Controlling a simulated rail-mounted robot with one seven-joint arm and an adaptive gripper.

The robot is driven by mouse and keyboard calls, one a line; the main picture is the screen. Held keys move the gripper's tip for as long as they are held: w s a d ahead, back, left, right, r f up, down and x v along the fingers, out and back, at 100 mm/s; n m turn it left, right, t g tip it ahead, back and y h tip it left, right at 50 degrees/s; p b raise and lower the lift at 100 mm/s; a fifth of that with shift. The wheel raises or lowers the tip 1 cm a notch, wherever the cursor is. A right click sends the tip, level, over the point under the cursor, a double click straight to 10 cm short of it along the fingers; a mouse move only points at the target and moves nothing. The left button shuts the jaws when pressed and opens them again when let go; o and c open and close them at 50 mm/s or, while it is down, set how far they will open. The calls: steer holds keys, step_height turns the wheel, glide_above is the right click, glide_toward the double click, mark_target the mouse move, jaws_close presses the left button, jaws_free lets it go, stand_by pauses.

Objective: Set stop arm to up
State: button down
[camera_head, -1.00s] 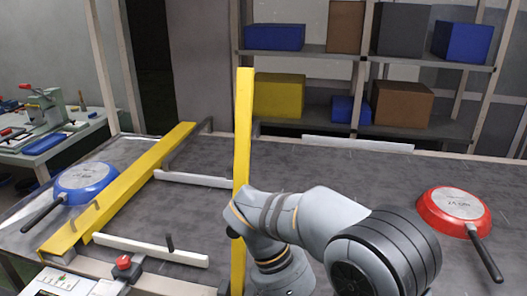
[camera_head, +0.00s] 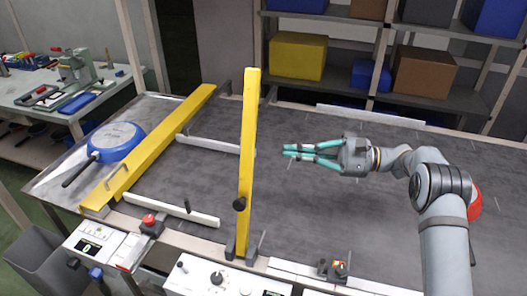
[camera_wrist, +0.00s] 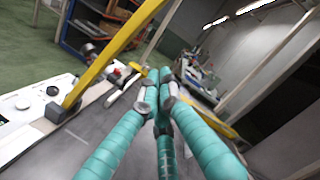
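A yellow stop arm (camera_head: 247,140) with a black knob (camera_head: 239,204) rises from a bracket at the conveyor's front edge. It looks raised, its top reaching past the far edge in the head view. It also slants across the upper left of the wrist view (camera_wrist: 118,45). A second yellow arm (camera_head: 160,145) lies low across the belt at left, beside a blue pan (camera_head: 117,140). My gripper (camera_head: 288,151) has teal fingers drawn close together, with nothing between them. It is right of the raised arm, apart from it, pointing left. Fingertips nearly meet in the wrist view (camera_wrist: 159,78).
White guide bars (camera_head: 172,210) lie on the belt between the yellow arms. A red button (camera_head: 150,221) and control panels (camera_head: 222,280) line the front edge. The red pan (camera_head: 475,205) is mostly hidden behind my arm. The belt around my gripper is bare.

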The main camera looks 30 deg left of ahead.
mark_target(244, 179)
steer(key=s+a+r+p, duration=0.1)
steer(key=s+a+p, duration=0.2)
steer(key=s, duration=0.3)
steer(key=shift+p+x, duration=0.35)
steer(key=shift+x, duration=0.65)
steer(key=shift+r, duration=0.15)
